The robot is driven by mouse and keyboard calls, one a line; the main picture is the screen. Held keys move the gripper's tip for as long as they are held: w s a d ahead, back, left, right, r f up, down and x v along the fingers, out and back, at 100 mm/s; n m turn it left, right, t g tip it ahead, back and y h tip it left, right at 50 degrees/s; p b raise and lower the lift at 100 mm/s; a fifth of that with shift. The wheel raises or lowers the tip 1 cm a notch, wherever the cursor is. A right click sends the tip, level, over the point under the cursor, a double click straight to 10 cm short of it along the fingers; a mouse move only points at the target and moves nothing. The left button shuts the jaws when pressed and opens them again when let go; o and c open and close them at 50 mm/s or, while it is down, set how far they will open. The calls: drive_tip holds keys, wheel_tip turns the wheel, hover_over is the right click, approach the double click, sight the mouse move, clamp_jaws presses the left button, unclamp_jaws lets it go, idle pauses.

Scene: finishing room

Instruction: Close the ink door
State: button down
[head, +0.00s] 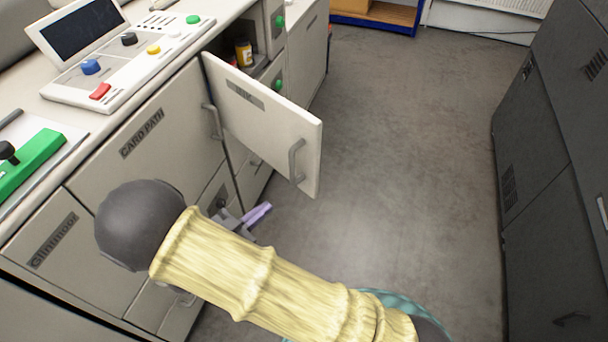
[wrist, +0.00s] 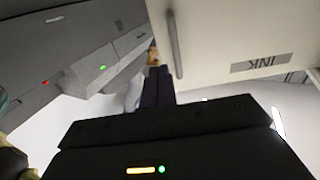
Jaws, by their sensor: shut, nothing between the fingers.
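The ink door (head: 265,120) is a pale panel labelled INK, standing open and swung out from the machine front. Its grey handle (head: 296,162) is near the free edge. The open ink compartment (head: 262,62) shows behind it with a yellow bottle (head: 243,54) inside. My gripper (head: 258,213) is shut and empty, low in front of the machine, below the door in the picture. In the wrist view the shut fingers (wrist: 157,88) point toward the area beside the door (wrist: 225,35) and its handle (wrist: 175,45). I cannot tell whether they touch the door.
The CARD PATH panel (head: 140,135) is closed, left of the ink door. A control panel (head: 125,55) with coloured knobs sits on top. Dark cabinets (head: 555,160) stand at the right. The grey floor (head: 410,130) between is clear.

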drive_tip(key=p, duration=0.1)
approach(312, 171)
drive_tip(key=x, duration=0.6)
drive_tip(key=shift+s, duration=0.1)
drive_tip(key=shift+w+d, duration=0.35)
drive_tip(key=shift+w, duration=0.05)
drive_tip(key=shift+w, duration=0.1)
